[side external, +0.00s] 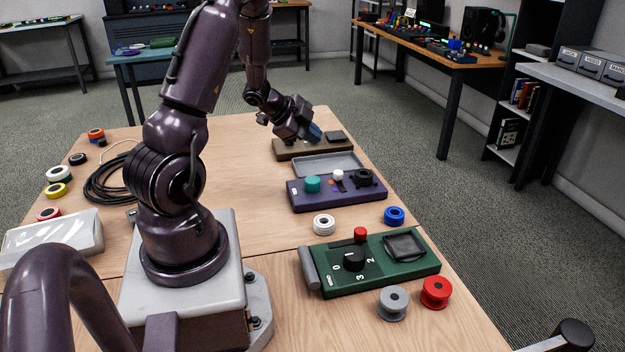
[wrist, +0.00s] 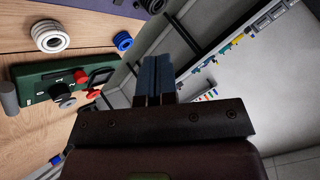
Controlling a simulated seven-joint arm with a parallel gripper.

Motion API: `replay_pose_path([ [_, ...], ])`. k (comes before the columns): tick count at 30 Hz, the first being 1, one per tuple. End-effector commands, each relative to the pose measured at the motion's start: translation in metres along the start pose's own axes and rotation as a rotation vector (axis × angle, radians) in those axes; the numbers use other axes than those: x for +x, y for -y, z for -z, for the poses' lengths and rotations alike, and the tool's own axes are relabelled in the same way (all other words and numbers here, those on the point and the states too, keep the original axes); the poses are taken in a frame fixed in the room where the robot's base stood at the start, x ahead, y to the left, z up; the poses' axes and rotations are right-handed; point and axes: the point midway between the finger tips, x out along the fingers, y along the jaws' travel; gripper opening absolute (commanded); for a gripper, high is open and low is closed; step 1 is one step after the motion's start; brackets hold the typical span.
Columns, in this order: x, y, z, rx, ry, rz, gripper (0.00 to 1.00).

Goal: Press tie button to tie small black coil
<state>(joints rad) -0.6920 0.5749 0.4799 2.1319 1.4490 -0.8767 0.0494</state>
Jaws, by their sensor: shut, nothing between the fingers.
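A purple device (side external: 325,196) with a grey tray behind it sits right of centre in the side view. A small black coil (side external: 363,177) sits at its right end. A teal knob (side external: 312,184) and a white button (side external: 338,175) are on its top; no readable label shows which control is the tie button. My gripper (side external: 315,132) is above the brown device (side external: 290,150) at the back, farther from the camera than the purple device. Its blue fingers (wrist: 155,78) are shut together and empty in the wrist view. A purple edge (wrist: 85,9) shows at that view's top.
A green device (side external: 350,280) with a dial, red button and dark frame is nearest the camera. White (side external: 324,224), blue (side external: 395,215), grey (side external: 392,303) and red (side external: 436,292) spools stand around it. A larger black cable coil (side external: 108,180) lies at the left.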

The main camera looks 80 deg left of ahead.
Motion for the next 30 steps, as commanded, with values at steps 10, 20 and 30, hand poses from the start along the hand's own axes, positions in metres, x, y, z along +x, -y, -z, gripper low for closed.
replay_pose_path([
  [10,0.004,-0.003,-0.003,-0.001,0.002,-0.001,0.0],
  [20,0.035,-0.025,-0.025,-0.002,0.003,-0.003,0.0],
  [30,0.058,-0.042,-0.043,-0.001,0.002,0.0,0.0],
])
